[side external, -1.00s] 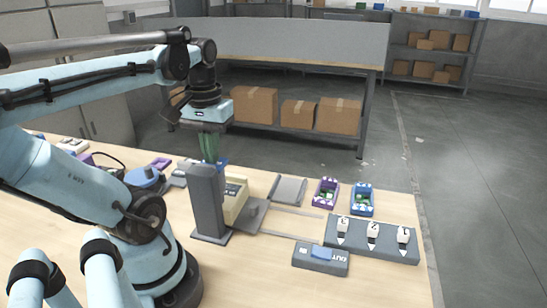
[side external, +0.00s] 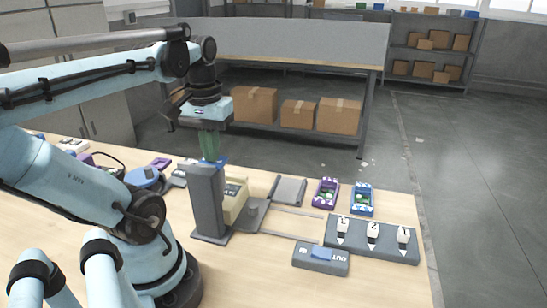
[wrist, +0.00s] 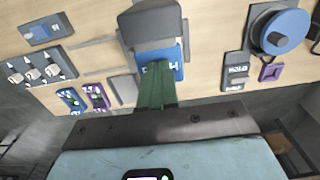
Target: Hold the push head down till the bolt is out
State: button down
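A blue push head (side external: 216,161) shows at the top of the grey upright post (side external: 207,200); in the wrist view the blue piece (wrist: 172,58) lies under my fingertips. My gripper (side external: 209,158) points down with its green fingers together, and their tips are at the push head. Whether they press on it is hard to tell. A cream box (side external: 236,203) with a dark label stands behind the post. A grey block (side external: 254,214) beside it, possibly the bolt, has pale rails running right.
Purple (side external: 326,192) and blue (side external: 362,199) trays and a grey plate (side external: 289,191) lie behind. A round blue dial (wrist: 280,32) shows in the wrist view. The table's front is clear.

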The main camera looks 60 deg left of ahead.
jog(key=shift+r, duration=0.3)
dwell(1.1)
notch_tip(320, 180, up, 8)
dwell(1.1)
jog(key=w+d+f+m+t, duration=0.7)
jog(key=w+d+f+m, duration=0.2)
jog(key=w+d+f, duration=0.3)
jog(key=shift+d+f, duration=0.15)
jog(key=shift+d, duration=0.55)
